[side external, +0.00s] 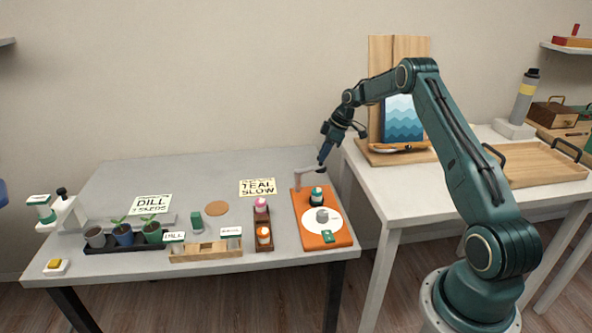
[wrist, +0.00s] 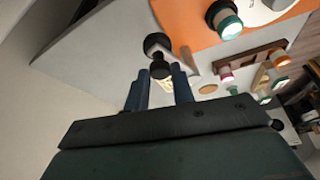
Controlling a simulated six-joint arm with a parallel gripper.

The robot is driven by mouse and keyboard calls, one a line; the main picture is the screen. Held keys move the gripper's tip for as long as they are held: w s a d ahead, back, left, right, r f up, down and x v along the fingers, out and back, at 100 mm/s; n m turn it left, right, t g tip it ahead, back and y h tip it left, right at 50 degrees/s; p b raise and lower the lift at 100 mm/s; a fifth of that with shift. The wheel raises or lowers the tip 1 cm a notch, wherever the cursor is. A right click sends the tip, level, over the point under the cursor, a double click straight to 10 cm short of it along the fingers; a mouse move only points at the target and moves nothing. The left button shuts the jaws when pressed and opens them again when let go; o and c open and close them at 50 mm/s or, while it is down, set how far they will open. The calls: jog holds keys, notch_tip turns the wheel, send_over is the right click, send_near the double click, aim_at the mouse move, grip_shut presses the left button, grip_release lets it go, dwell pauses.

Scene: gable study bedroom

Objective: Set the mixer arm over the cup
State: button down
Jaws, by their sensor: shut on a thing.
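The orange mixer board (side external: 340,240) lies on the right end of the grey table. The pale mixer arm (side external: 307,172) tops a post at the board's back left and points right along the back edge, away from the cup. The small grey cup (side external: 322,214) stands on a white disc (side external: 309,226) nearer the front. My gripper (side external: 322,163) is at the arm's free end, shut on its dark knob. In the wrist view the black knob (wrist: 159,67) shows between the fingertips (wrist: 160,82); their exact contact is partly hidden.
A wooden rack (side external: 263,228) with small bottles is left of the board. The white table (side external: 400,190) is to the right, with a wooden stand and blue picture (side external: 403,120).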

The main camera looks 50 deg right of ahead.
jog(key=shift+s+a+m+g+h, duration=0.1)
jog(key=shift+s+a+m+h, duration=0.8)
jog(key=shift+a+m, duration=1.35)
jog(key=shift+s+a+m+g+h, duration=0.1)
jog(key=shift+s+a+m+h, duration=1.1)
jog(key=shift+m, duration=1.75)
jog(key=shift+s+a+m+g+h, duration=0.1)
jog(key=shift+s+a+m+h, duration=0.4)
jog(key=shift+a+m, duration=1.95)
jog(key=shift+w+d, duration=0.15)
jog(key=shift+w, duration=0.05)
jog(key=c, duration=1.2)
grip_release()
jog(key=shift+h, duration=0.3)
jog(key=shift+o, duration=0.2)
jog(key=shift+s+r, duration=0.1)
jog(key=v, duration=1.3)
jog(key=shift+r, duration=0.35)
